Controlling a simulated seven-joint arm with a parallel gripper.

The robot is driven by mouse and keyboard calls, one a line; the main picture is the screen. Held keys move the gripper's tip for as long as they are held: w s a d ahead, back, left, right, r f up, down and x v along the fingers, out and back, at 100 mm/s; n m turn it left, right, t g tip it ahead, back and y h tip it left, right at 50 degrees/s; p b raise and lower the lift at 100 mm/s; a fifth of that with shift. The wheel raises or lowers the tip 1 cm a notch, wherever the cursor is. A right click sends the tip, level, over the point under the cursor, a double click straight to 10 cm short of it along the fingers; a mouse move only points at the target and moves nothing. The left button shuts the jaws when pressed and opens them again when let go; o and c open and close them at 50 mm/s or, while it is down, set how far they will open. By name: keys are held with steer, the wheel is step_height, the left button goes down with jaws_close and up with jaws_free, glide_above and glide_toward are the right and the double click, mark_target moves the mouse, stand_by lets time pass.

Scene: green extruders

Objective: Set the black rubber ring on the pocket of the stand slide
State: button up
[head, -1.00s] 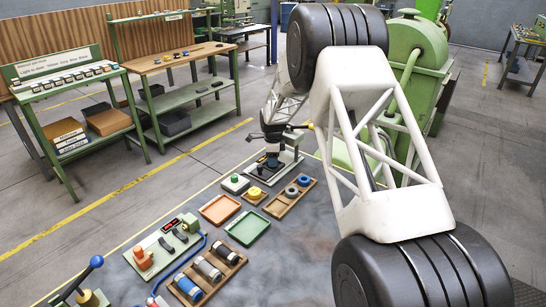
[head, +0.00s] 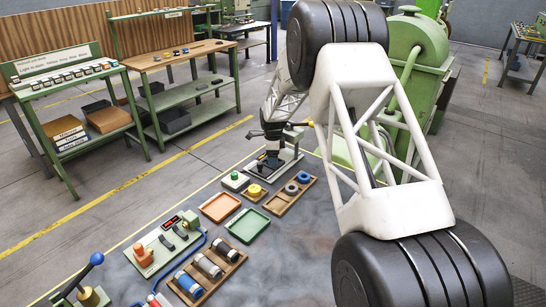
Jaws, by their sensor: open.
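My gripper (head: 271,160) is at the far end of my white arm, small and dark, and points down in front of the stand. It is open. A wooden tray (head: 279,207) nearer to me holds a dark ring (head: 291,189), perhaps the black rubber ring, and a blue ring (head: 304,177). The gripper is apart from both.
A green-topped block (head: 235,181) and a yellow ring on a wooden block (head: 254,190) stand left of the tray. Nearer are empty orange (head: 220,207) and green (head: 248,225) trays, a tray of cylinders (head: 207,272) and a switch panel (head: 163,247). The grey mat's right side is clear.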

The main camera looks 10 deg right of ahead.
step_height(320, 180, up, 8)
steer(key=shift+f, duration=0.15)
stand_by(0.5)
steer(key=s+d+r+n, duration=0.1)
steer(key=s+r+n, duration=0.2)
steer(key=s+r, duration=0.55)
steer(key=s+d+r+n+t, duration=0.15)
steer(key=s+r+n, duration=0.35)
steer(key=s, duration=0.6)
steer(key=s+d+r+n, duration=0.2)
steer(key=s+r, duration=0.6)
steer(key=s, duration=0.2)
steer(key=s+d+f+n+t, duration=0.1)
steer(key=s+n, duration=0.8)
steer(key=s, duration=2.4)
steer(key=shift+d+f+n, duration=0.15)
steer(key=shift+d+n, duration=0.15)
steer(key=shift+d, duration=0.15)
